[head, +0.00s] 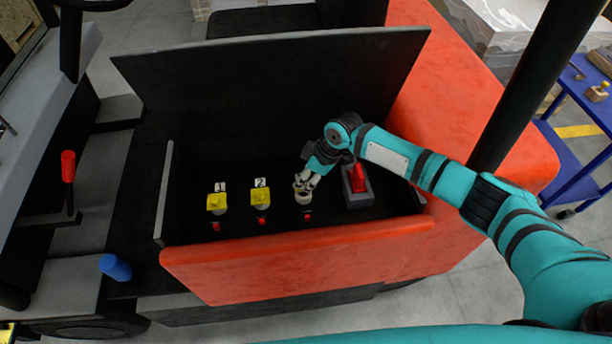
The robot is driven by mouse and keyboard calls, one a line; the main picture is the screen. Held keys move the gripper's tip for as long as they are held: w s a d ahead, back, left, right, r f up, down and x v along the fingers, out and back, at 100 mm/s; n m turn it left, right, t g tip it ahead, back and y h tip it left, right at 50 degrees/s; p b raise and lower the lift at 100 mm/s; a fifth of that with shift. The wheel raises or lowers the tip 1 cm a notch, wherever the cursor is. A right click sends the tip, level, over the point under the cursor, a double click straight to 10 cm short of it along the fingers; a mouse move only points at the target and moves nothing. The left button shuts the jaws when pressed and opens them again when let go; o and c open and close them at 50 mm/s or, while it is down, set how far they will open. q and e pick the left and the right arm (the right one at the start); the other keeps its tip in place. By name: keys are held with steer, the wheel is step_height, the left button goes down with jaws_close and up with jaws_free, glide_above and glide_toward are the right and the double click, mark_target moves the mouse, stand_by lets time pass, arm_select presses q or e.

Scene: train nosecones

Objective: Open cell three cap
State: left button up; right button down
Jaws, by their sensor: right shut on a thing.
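Inside an open black compartment, the cell one cap (217,202) and the cell two cap (260,197) are yellow and sit on their cells beside small labels 1 and 2. The third cell (303,198) shows a pale round neck to the right of them. My right gripper (307,182) is directly over this third cell, shut on the cell three cap. The fingers hide the cap, so I cannot tell how far it is open. My left gripper is not in view.
A red switch-like part (358,180) on a grey base stands just right of my gripper. The raised black lid (270,75) stands behind, and the orange front wall (300,262) borders the near side. Small red parts (308,216) sit before the cells.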

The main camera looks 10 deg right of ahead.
steer(key=shift+w+d+f+b, duration=0.1)
steer(key=shift+w+f+b, duration=0.05)
steer(key=shift+w+b, duration=0.35)
steer(key=shift+g+b, duration=0.4)
steer(key=shift+g, duration=0.1)
steer(key=shift+w+g+b, duration=0.35)
steer(key=shift+g+b, duration=0.05)
steer(key=shift+b, duration=0.35)
steer(key=shift+r+m+g+b, duration=0.2)
steer(key=shift+m+g+b, duration=0.1)
steer(key=shift+g+b, duration=0.1)
